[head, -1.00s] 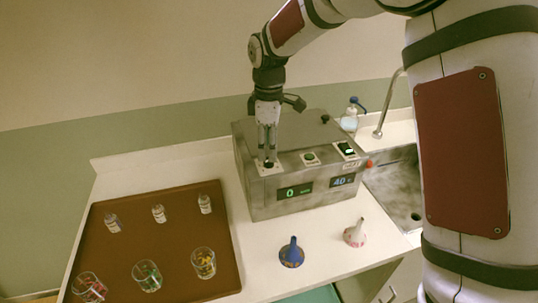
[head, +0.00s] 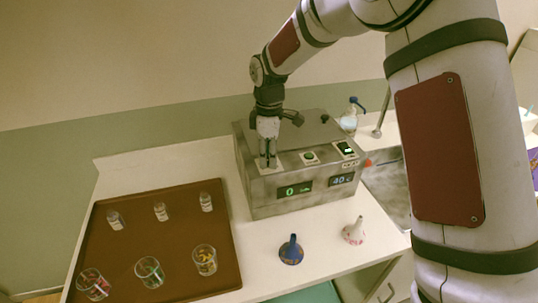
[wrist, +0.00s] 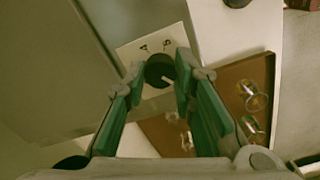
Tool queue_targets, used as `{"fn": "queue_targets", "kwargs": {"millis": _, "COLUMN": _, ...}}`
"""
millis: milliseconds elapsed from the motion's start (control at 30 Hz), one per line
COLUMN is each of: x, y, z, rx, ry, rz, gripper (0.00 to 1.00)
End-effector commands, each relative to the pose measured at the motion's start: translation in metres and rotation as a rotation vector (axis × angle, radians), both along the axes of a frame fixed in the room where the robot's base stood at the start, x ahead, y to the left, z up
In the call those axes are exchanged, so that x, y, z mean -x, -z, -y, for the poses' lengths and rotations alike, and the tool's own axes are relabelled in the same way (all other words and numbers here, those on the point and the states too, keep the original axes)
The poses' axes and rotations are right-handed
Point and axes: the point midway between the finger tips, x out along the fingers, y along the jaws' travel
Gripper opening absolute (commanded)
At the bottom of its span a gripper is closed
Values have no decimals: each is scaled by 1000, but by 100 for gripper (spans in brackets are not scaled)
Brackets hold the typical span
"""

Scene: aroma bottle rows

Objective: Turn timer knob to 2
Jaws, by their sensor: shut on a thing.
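The metal machine (head: 300,208) stands on the counter with a green display (head: 294,190) reading 0 and a second display (head: 342,180) that seems to read 40. My gripper (head: 268,164) points down at the left end of the machine's top and is shut on the timer knob. In the wrist view the dark round timer knob (wrist: 158,69) sits between the two green-padded fingers, with a light pointer line on it. Its pale label plate (wrist: 132,52) shows marks beyond the fingertips; the rest of the dial is hidden by the fingers.
A green button (head: 309,157) and a dark switch (head: 345,147) sit right of the knob. A brown tray (head: 160,229) with small bottles and glasses lies left.

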Motion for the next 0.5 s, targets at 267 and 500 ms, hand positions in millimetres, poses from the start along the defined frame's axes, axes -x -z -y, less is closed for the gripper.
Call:
{"fn": "queue_targets", "kwargs": {"millis": 267, "x": 0, "y": 0, "z": 0, "rx": 1, "ry": 53, "rz": -1, "gripper": 0}}
{"fn": "queue_targets", "kwargs": {"millis": 500, "x": 0, "y": 0, "z": 0, "rx": 0, "ry": 208, "rz": -1, "gripper": 0}}
